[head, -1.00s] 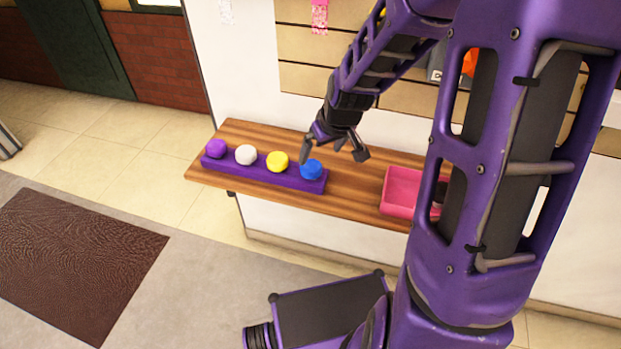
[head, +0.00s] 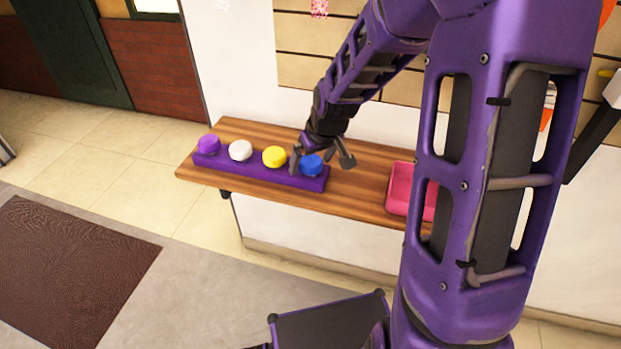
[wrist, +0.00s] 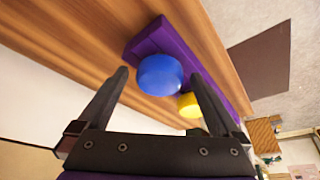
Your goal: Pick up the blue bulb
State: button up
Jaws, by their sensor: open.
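The blue bulb (head: 311,165) sits at the right end of a purple holder bar (head: 262,173) on a wooden shelf. My gripper (head: 320,164) is open just above and around the blue bulb in the head view, one finger on its left and one on its right. In the wrist view the blue bulb (wrist: 160,73) lies ahead between the open fingers, a little beyond the tips. I cannot tell whether either finger touches it.
A yellow bulb (head: 274,157), a white bulb (head: 240,150) and a purple bulb (head: 209,145) stand in the same row to the left. The yellow one is close to my left finger. A pink bin (head: 401,190) stands at the right on the wooden shelf (head: 352,188).

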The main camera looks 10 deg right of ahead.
jog(key=shift+c, duration=0.3)
jog(key=c, duration=1.3)
